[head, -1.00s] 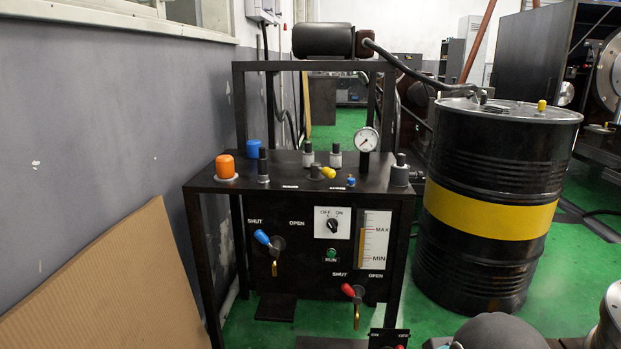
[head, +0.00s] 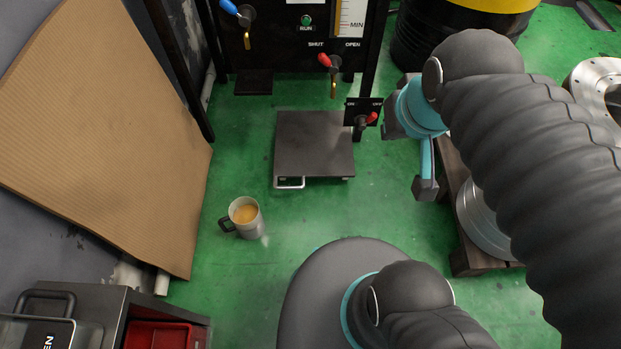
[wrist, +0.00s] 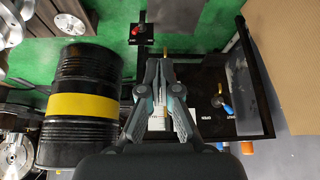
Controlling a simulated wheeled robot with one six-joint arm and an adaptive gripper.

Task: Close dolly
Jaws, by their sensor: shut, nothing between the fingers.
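What I take as the dolly (head: 315,145) is a flat dark grey square plate low on the green floor, in front of the hydraulic stand. A light metal handle (head: 290,183) shows at its near left edge. Part of the dark plate also shows at the top of the wrist view (wrist: 175,12). My gripper (wrist: 159,64) is shut and empty, its fingers pointing toward the stand in the wrist view. It is apart from the dolly. In the head view my arm comes in from the right, and its end is to the right of the dolly.
A mug (head: 243,216) of brown drink stands on the floor in front-left of the dolly. A switch box (head: 363,112) with a red lever is at its far right corner. A black drum (wrist: 82,105), leaning cardboard (head: 110,120) and a drawer unit (head: 115,305) surround the floor.

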